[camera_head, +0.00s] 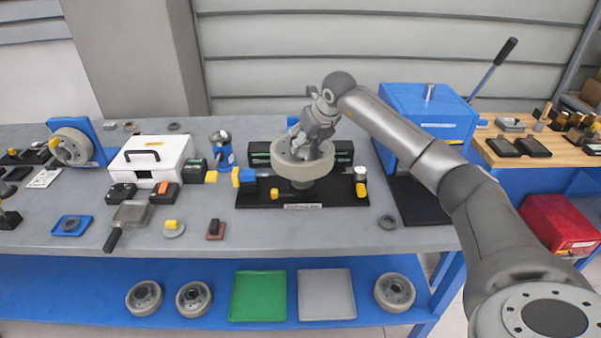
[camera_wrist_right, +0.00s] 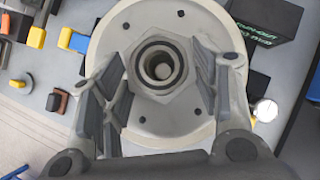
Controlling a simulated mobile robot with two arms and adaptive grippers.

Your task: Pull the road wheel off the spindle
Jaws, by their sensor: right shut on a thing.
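The road wheel (camera_head: 284,164) is a pale grey disc lying flat above a black fixture base (camera_head: 345,190) on the bench. In the right wrist view the wheel (camera_wrist_right: 125,32) fills the middle, with several small holes around a raised hexagonal hub (camera_wrist_right: 165,100). The round end of the spindle (camera_wrist_right: 162,69) shows inside the hub bore. The spindle's lower part is hidden under the wheel. My left gripper is not in view.
Blue and yellow clamp parts (camera_head: 246,178) sit left of the wheel. Dark green boxes (camera_head: 260,152) stand behind it, and a blue press (camera_head: 432,122) stands to the right.

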